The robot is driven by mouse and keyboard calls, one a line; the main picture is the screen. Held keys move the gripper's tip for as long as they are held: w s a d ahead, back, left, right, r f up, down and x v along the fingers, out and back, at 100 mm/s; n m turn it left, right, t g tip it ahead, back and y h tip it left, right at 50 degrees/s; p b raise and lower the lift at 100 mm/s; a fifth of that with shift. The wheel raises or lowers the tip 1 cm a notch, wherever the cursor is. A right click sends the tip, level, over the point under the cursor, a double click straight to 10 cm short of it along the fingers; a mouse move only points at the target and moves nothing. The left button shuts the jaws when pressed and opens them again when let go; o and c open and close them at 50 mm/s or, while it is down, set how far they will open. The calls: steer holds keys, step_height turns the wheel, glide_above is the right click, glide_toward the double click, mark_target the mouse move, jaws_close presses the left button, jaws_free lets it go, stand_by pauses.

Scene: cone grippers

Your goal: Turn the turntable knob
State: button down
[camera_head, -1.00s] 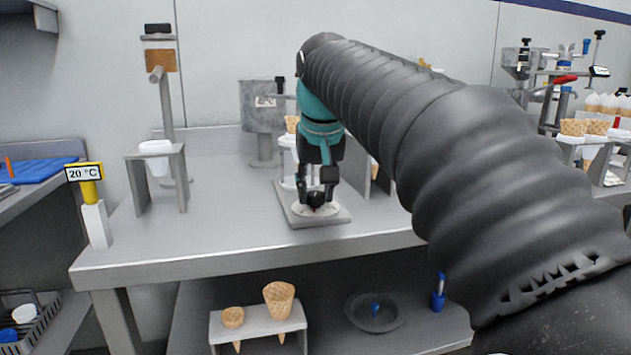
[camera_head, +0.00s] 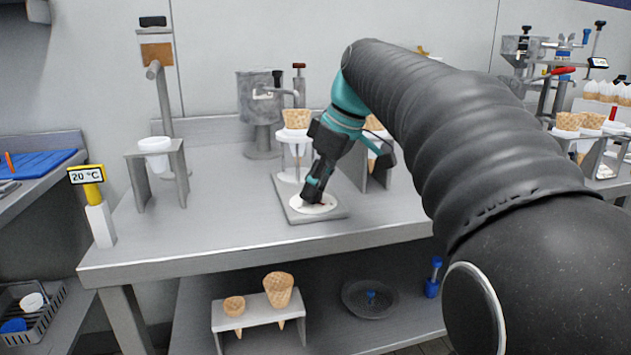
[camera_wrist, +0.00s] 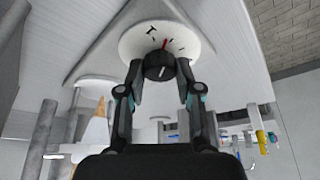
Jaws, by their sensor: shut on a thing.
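The turntable knob (camera_wrist: 158,67) is a small black round knob with a white pointer line, seen in the wrist view. It sits on a round white dial (camera_wrist: 195,45) with black marks and a red mark. In the head view the dial (camera_head: 327,207) lies on a square grey plate (camera_head: 296,217) on the table, and the knob is hidden behind the fingers. My gripper (camera_head: 311,196) leans down onto the dial. In the wrist view my gripper (camera_wrist: 160,70) has one finger on each side of the knob and is shut on it.
A grey metal pot (camera_head: 258,110) is further back. A white cup (camera_head: 155,147) sits in a stand at left, near a yellow 20 °C display (camera_head: 87,175).

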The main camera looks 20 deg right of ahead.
steer(key=n+g, duration=0.1)
steer(key=n, duration=0.4)
steer(key=shift+w+g+y, duration=0.1)
steer(key=shift+g+y, duration=0.3)
stand_by(0.4)
steer(key=c, duration=0.8)
jaws_free()
steer(key=shift+v, duration=3.75)
steer(key=shift+d+f, duration=0.1)
